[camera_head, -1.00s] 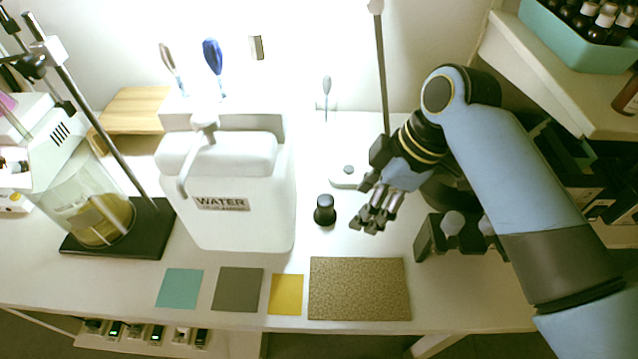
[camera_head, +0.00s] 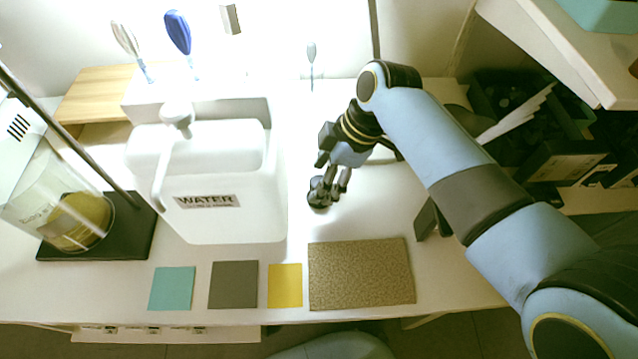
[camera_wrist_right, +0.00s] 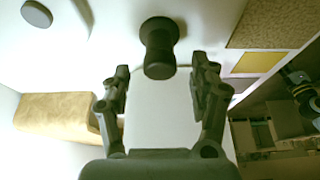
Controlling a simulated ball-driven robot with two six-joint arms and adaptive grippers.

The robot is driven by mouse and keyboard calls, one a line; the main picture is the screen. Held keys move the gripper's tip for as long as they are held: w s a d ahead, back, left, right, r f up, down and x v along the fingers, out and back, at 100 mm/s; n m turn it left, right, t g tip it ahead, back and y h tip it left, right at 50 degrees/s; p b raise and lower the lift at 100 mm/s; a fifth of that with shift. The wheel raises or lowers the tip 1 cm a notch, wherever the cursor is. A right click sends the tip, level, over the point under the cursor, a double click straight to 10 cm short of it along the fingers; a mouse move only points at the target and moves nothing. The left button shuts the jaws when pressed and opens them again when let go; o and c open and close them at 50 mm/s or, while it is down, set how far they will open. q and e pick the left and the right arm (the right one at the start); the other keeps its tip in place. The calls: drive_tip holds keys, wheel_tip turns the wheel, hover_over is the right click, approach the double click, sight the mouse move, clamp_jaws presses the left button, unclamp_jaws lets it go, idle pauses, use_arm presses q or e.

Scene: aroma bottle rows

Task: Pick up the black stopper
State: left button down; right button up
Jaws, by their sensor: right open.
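The black stopper (camera_head: 317,198) stands on the white table to the right of the water tank, partly hidden by my right gripper (camera_head: 331,186). In the right wrist view the stopper (camera_wrist_right: 159,48) shows whole, just beyond the fingertips and roughly midway between them. My right gripper (camera_wrist_right: 163,80) is open there, with a finger on each side and nothing between them. I cannot tell from these views whether a finger touches the stopper. My left gripper is not in view.
The white water tank (camera_head: 240,215) stands close to the left of the stopper. A brown speckled mat (camera_head: 360,275) and teal (camera_head: 172,288), grey (camera_head: 233,285) and yellow (camera_head: 285,286) squares lie along the front. A glass cylinder (camera_head: 45,195) is at far left.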

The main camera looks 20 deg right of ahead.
drive_tip(key=shift+x, duration=1)
drive_tip(key=c, duration=1.1)
drive_tip(key=shift+r, duration=0.15)
